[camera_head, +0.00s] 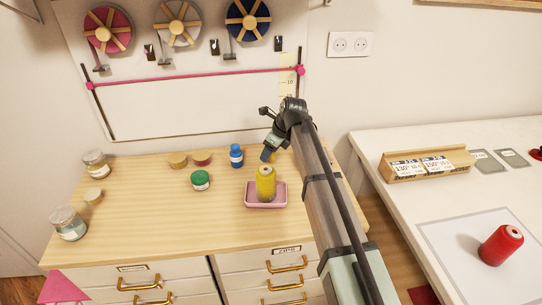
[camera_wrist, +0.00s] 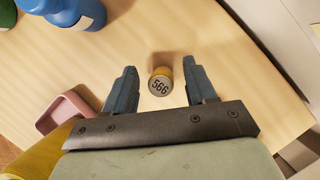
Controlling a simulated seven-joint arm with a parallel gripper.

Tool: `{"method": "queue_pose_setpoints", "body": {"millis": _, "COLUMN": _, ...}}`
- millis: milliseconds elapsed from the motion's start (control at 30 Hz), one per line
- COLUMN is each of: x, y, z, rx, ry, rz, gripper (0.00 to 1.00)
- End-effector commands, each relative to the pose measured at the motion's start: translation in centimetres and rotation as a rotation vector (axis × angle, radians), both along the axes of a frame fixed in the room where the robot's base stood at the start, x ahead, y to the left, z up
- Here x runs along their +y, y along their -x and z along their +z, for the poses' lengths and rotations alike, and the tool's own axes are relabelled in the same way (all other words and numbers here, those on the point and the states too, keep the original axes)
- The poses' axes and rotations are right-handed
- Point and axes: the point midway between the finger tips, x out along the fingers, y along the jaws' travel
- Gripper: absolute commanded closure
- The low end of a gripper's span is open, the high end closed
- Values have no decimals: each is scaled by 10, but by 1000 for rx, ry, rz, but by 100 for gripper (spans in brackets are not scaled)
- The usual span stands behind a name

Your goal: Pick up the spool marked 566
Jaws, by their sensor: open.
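The spool marked 566 (camera_wrist: 160,86) stands on the wooden top in the wrist view, its dark numbers facing up on a round end. It lies between my gripper's two blue-grey fingers, with a gap on each side, near the fingertips. My gripper (camera_wrist: 160,67) is open and empty. In the head view my gripper (camera_head: 267,155) hangs over the dresser top, behind the pink tray. A small yellow patch (camera_head: 273,157) shows beside the fingers there, mostly hidden by my arm; its number cannot be read.
A large yellow spool (camera_head: 265,182) stands in a pink tray (camera_head: 252,204), close to the gripper's left side in the wrist view. A red spool (camera_head: 501,244) is on the white table.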

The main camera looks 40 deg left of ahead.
Motion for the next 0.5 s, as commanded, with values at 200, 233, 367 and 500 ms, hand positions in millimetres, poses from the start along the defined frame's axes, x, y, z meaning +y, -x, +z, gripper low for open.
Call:
{"method": "queue_pose_setpoints", "body": {"millis": 200, "x": 5, "y": 0, "z": -14, "rx": 0, "ry": 1, "rz": 0, "gripper": 44}}
{"method": "queue_pose_setpoints", "body": {"millis": 233, "x": 5, "y": 0, "z": -13, "rx": 0, "ry": 1, "rz": 0, "gripper": 44}}
{"method": "queue_pose_setpoints", "body": {"millis": 367, "x": 5, "y": 0, "z": -13, "rx": 0, "ry": 1, "rz": 0, "gripper": 46}}
{"method": "queue_pose_setpoints", "body": {"millis": 500, "x": 5, "y": 0, "z": -13, "rx": 0, "ry": 1, "rz": 0, "gripper": 59}}
